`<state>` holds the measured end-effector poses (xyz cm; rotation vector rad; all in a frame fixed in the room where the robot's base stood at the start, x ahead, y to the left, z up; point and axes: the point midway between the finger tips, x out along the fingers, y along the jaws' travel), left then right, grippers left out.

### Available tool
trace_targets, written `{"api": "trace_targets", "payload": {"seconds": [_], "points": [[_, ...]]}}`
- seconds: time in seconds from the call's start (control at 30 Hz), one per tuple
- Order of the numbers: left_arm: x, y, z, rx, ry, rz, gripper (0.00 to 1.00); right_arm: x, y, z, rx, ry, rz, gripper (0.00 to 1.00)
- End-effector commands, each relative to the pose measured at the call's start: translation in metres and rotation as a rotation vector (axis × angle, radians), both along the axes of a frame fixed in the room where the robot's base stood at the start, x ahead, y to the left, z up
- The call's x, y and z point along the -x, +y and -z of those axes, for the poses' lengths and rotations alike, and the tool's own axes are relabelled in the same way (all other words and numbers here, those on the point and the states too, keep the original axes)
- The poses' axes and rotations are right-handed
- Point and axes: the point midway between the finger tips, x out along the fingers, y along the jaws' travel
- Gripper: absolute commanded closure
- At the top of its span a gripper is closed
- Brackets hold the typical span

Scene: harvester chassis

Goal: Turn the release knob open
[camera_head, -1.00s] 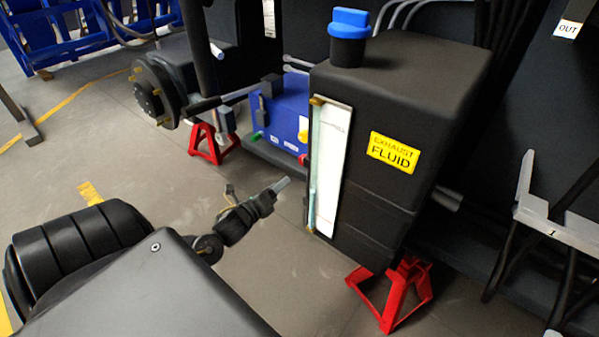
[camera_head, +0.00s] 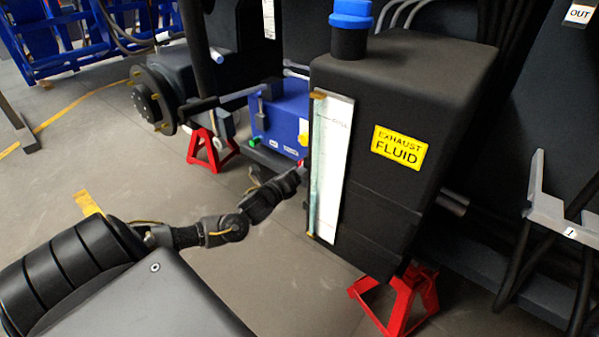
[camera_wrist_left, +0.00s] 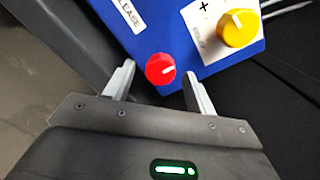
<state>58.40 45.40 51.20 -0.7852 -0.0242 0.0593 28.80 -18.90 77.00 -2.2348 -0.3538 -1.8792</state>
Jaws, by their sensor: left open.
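The red knob (camera_wrist_left: 160,69) with a white pointer mark is on the edge of a blue box (camera_wrist_left: 185,30). A white label, partly cut off and reading "ELEASE" (camera_wrist_left: 130,14), is next to it. My left gripper (camera_wrist_left: 160,84) is open, with one finger on each side of the red knob; I cannot tell whether they touch it. In the head view my left arm reaches in low to the blue box (camera_head: 283,108), and the fingertips are mostly hidden by the black tank. Only a bit of red shows there. My right gripper is not in view.
A yellow knob (camera_wrist_left: 238,28) is right of the red one. The black exhaust fluid tank (camera_head: 400,85), with a blue cap (camera_head: 350,14) and a sight gauge (camera_head: 328,165), stands close to my left arm. Red stands (camera_head: 397,300) are below. The floor at left is open.

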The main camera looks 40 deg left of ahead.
Motion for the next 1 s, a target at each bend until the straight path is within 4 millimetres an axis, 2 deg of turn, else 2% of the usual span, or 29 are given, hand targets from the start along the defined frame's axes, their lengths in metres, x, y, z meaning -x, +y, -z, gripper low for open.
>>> {"api": "trace_targets", "payload": {"seconds": [0.1, 0.37, 0.73, 1.0], "points": [[-0.0063, -0.0001, 0.0002, 0.0, 0.001, 0.001, 0.44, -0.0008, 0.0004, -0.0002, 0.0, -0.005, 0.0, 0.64], [-0.0073, 0.0002, -0.0001, 0.0, 0.001, 0.0, 0.44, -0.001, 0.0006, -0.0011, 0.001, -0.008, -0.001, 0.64], [-0.0069, 0.0006, -0.0003, 0.0, 0.001, -0.001, 0.89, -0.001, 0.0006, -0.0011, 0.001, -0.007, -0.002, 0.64], [-0.0067, 0.0011, -0.002, 0.032, 0.0, -0.002, 0.89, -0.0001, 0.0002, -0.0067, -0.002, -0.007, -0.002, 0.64]]}}
